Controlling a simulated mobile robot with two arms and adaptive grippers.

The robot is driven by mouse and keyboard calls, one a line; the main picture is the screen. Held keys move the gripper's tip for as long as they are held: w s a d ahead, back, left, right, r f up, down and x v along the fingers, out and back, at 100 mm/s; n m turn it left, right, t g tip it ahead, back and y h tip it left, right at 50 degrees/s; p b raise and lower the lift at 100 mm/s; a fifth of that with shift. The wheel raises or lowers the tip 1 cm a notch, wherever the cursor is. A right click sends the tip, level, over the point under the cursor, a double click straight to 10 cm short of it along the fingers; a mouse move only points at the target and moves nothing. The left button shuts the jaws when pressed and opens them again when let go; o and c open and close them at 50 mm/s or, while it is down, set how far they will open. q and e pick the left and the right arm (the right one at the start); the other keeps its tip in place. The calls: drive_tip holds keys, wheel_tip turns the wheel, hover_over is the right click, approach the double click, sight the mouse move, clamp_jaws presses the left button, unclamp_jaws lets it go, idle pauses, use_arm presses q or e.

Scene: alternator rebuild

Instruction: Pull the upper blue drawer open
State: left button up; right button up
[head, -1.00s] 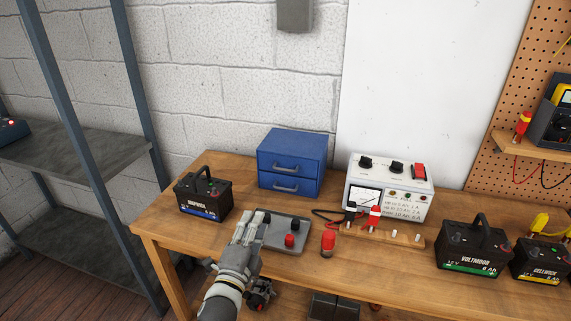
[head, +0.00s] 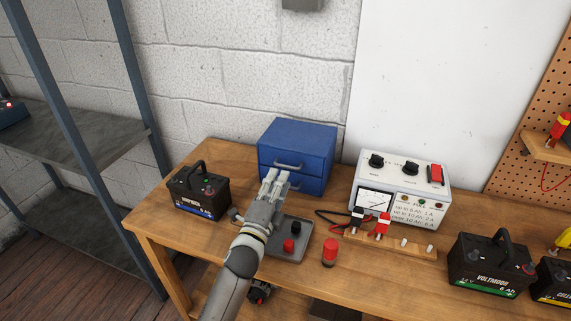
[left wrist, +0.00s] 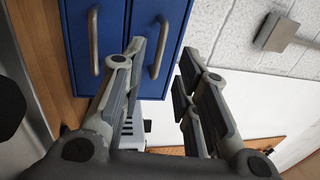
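The blue two-drawer cabinet (head: 296,141) stands at the back of the wooden bench, against the wall. Both drawers look shut. The upper drawer's grey handle (head: 289,165) shows just beyond my left gripper (head: 276,175); the lower handle is partly hidden by the fingers. In the left wrist view, which is turned sideways, the upper handle (left wrist: 160,48) appears between the two sets of fingers of the open left gripper (left wrist: 163,58). The lower handle (left wrist: 93,40) lies outside them, to the left. I cannot tell whether any finger touches the drawer front. My right gripper is not in view.
A black battery (head: 200,191) stands left of the cabinet. A white meter box (head: 402,190) stands to the right, with more batteries (head: 490,266) beyond.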

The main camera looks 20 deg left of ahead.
sight(285, 166)
use_arm(q)
drive_tip(key=w, duration=0.4)
drive_tip(key=w+r, duration=0.1)
drive_tip(key=w, duration=0.1)
drive_tip(key=shift+w+d+p, duration=0.1)
drive_tip(key=shift+p, duration=0.2)
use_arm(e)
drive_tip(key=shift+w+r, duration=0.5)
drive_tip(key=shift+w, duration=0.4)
use_arm(q)
clamp_jaws()
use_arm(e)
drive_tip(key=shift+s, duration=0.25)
